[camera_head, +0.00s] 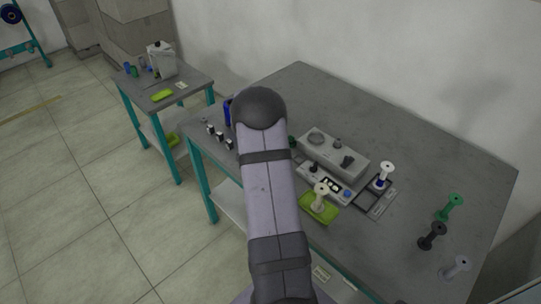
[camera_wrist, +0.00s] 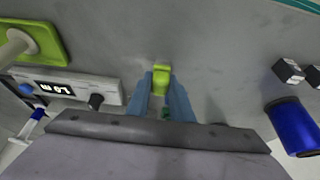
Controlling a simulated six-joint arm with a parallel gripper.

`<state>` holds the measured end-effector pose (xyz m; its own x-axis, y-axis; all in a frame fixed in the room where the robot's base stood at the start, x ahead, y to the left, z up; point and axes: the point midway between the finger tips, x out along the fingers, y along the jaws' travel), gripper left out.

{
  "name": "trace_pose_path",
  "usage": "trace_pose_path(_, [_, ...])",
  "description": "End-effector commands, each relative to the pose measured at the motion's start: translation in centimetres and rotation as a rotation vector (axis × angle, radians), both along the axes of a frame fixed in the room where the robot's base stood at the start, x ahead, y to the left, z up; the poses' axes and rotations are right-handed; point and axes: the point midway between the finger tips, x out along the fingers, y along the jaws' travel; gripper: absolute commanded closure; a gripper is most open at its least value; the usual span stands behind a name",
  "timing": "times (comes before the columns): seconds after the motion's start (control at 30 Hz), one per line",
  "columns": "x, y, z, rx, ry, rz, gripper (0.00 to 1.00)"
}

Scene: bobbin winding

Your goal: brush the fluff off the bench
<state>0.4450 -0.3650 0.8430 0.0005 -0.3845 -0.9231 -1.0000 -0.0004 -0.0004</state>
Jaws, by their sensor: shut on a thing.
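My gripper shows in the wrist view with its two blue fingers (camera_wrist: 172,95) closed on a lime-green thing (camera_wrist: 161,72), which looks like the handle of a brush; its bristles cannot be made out. The gripper is over the grey bench (camera_head: 430,140), between the winding machine (camera_wrist: 75,86) and a blue spool (camera_wrist: 292,126). In the head view my own arm hides the gripper and what it holds. I cannot make out any fluff on the bench in either view.
A lime tray (camera_head: 318,214) with a cream bobbin (camera_head: 321,195) stands before the machine. A white bobbin (camera_head: 385,172) sits beside it. Green (camera_head: 450,206), black (camera_head: 432,235) and pale (camera_head: 456,266) bobbins stand at right. Small black-and-white blocks (camera_wrist: 288,70) are near the blue spool.

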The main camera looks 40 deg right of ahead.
Motion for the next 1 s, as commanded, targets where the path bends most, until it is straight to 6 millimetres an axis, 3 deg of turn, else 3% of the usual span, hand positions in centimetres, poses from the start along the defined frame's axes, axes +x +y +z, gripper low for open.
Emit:
trace_pose_path(0.67, [-6.4, 0.0, 0.0, 0.002, 0.004, -0.002, 1.0])
trace_pose_path(0.77, [-6.4, 0.1, 0.3, 0.004, 0.005, 0.0, 1.0])
trace_pose_path(1.0, [-3.9, 0.1, -0.1, 0.001, 0.002, 0.001, 1.0])
